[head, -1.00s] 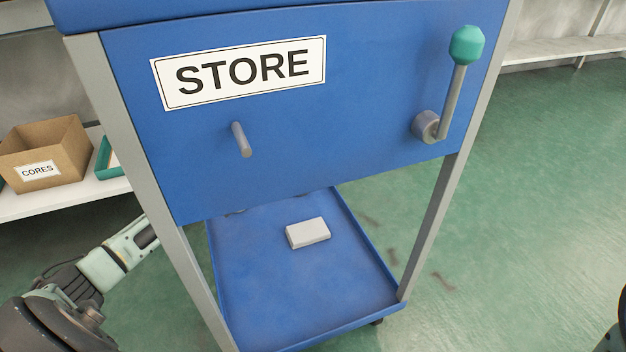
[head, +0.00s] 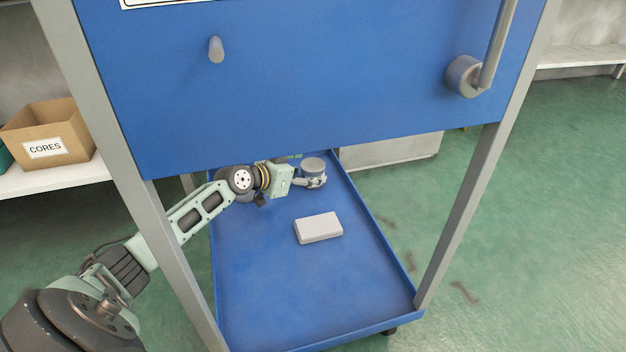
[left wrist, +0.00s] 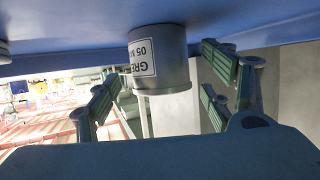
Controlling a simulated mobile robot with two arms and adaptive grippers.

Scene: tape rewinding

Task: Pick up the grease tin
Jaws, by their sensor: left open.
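The grease tin (head: 313,164) is a small grey cylinder on the blue lower shelf (head: 270,300) of the cart, towards its back. In the left wrist view the tin (left wrist: 172,78) appears inverted, with a white label cut off after "GRE". My left gripper (head: 314,182) reaches in under the blue panel from the left, right at the tin. In the left wrist view its open fingers (left wrist: 163,68) stand on either side of the tin, with a visible gap to the left finger. Contact on the right side is unclear. My right gripper is out of view.
A pale rectangular block (head: 318,228) lies on the shelf in front of the tin. The blue panel (head: 300,100) with its peg and crank hangs above my arm, and a grey cart leg (head: 130,180) stands beside it. A CORES box (head: 48,135) sits at left.

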